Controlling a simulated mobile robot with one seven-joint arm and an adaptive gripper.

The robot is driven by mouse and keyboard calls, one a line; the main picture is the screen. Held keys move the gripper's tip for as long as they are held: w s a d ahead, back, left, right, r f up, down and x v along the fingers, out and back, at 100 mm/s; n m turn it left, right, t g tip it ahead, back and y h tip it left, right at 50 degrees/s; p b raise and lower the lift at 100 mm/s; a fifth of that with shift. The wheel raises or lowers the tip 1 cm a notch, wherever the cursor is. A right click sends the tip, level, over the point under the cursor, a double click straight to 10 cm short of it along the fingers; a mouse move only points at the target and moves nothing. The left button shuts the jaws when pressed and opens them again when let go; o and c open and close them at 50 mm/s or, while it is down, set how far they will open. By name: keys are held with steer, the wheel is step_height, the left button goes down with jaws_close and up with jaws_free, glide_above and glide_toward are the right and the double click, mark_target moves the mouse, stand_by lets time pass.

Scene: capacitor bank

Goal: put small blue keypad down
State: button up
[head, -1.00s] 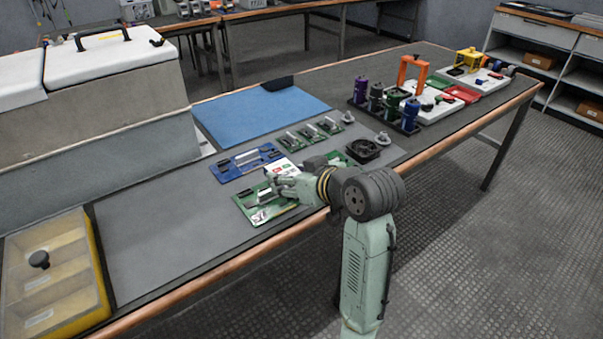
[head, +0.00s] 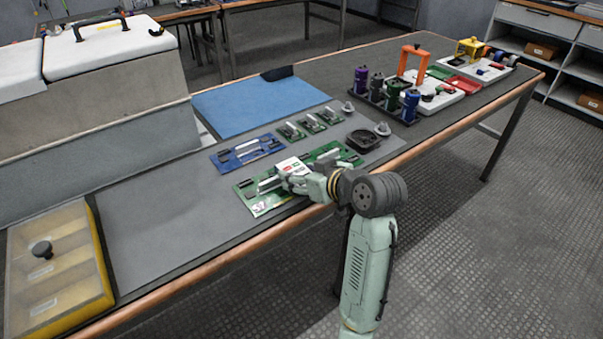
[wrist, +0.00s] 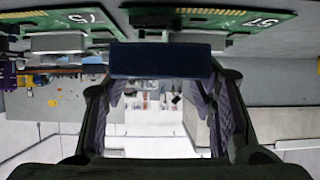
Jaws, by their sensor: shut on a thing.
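My gripper (head: 292,181) is low over the near edge of the bench, beside and partly in front of the green circuit boards. In the wrist view its two dark fingers come in from left and right and are shut on the small blue keypad (wrist: 161,60). The keypad shows as a dark blue block spanning the gap between the fingertips. In the head view I cannot make out the keypad. I cannot tell whether it touches the surface below.
Green boards (head: 255,203), a blue board (head: 246,151) and a white-and-red item (head: 291,166) lie close around the gripper. A blue mat (head: 255,108) is behind. The grey mat (head: 155,215) to the left is bare. A yellow-edged case (head: 100,262) stands at the left end.

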steer(key=shift+f, duration=0.4)
steer(key=o, duration=1.2)
steer(key=shift+r, duration=0.1)
steer(key=shift+r, duration=0.35)
steer(key=v, duration=1.2)
steer(key=shift+r+b, duration=0.25)
steer(key=shift+b, duration=0.05)
